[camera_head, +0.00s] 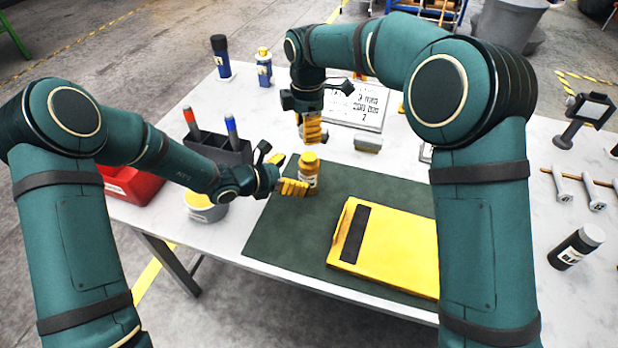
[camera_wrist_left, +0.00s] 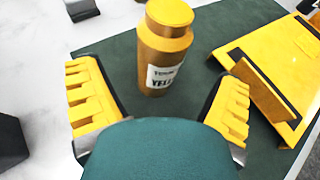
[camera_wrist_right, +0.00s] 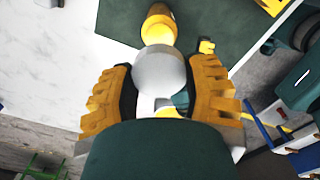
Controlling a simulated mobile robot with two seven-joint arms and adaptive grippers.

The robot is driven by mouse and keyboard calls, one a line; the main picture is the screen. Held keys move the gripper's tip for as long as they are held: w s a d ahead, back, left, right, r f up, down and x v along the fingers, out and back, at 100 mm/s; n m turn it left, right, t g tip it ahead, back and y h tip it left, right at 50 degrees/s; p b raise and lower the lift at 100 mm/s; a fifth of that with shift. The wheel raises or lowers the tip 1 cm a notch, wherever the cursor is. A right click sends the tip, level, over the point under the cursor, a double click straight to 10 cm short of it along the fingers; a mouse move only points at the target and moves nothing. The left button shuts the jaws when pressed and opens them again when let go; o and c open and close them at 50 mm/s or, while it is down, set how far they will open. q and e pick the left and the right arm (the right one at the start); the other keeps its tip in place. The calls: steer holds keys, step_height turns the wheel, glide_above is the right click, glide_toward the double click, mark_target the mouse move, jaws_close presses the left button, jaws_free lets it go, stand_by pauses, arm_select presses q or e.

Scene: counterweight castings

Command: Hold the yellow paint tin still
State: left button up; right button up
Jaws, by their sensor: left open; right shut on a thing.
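The yellow paint tin (camera_head: 308,175) is a small bottle-shaped container with a white label, standing upright on the dark green mat (camera_head: 285,238). In the left wrist view the tin (camera_wrist_left: 165,55) appears ahead, between the fingers, with a gap on each side. My left gripper (camera_head: 284,174) is open and empty, just left of the tin. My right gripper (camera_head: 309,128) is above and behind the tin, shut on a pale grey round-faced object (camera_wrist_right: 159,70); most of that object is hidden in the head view. The tin's top (camera_wrist_right: 160,25) shows beyond it in the right wrist view.
A yellow clipboard-like case (camera_head: 395,250) lies on the mat at right. A tub with yellow contents (camera_head: 207,210), a red bin (camera_head: 130,183) and a dark marker holder (camera_head: 222,150) stand at left. A black-capped bottle (camera_head: 576,246) is at far right.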

mark_target(315, 170)
arm_select(q)
steer(key=x, duration=0.7)
steer(key=shift+d, duration=0.1)
steer(key=c, duration=1.5)
steer(key=shift+w, duration=0.1)
steer(key=shift+c, duration=0.2)
arm_select(e)
steer(key=shift+f, duration=2.5)
